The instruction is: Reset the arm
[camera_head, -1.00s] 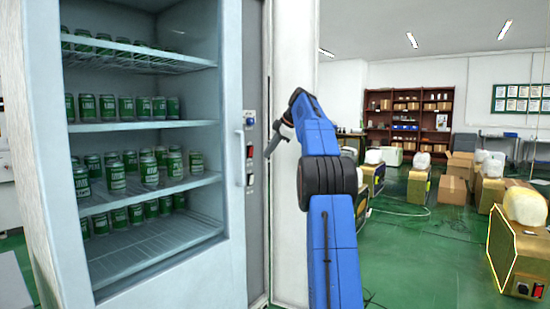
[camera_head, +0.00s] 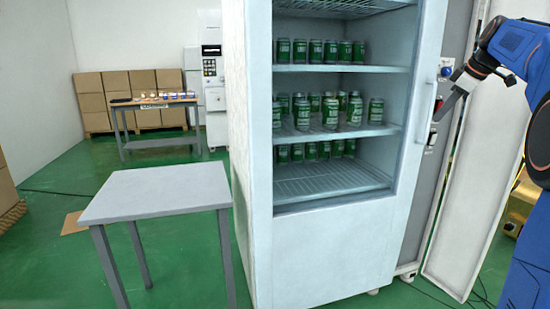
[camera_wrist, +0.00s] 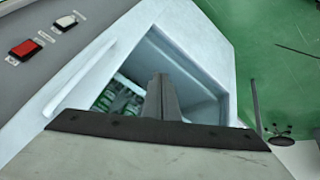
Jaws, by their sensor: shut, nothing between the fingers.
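My blue arm stands at the right edge of the head view. My gripper (camera_head: 440,114) is shut and empty, its dark fingers pointing down and left beside the control panel (camera_head: 436,110) at the right of the vending cabinet (camera_head: 330,245). I cannot tell whether it touches anything. In the wrist view my gripper (camera_wrist: 158,82) shows as a grey finger shape in front of the cabinet opening. A red button (camera_wrist: 25,49) and a white button (camera_wrist: 65,22) lie at the upper left there.
Green cans (camera_head: 320,51) stand on the cabinet shelves. A vertical handle (camera_head: 425,113) runs down the cabinet's right side. A grey table (camera_head: 160,190) stands to the left, with open green floor (camera_head: 180,265) around it. A work table and stacked boxes (camera_head: 130,90) are farther back.

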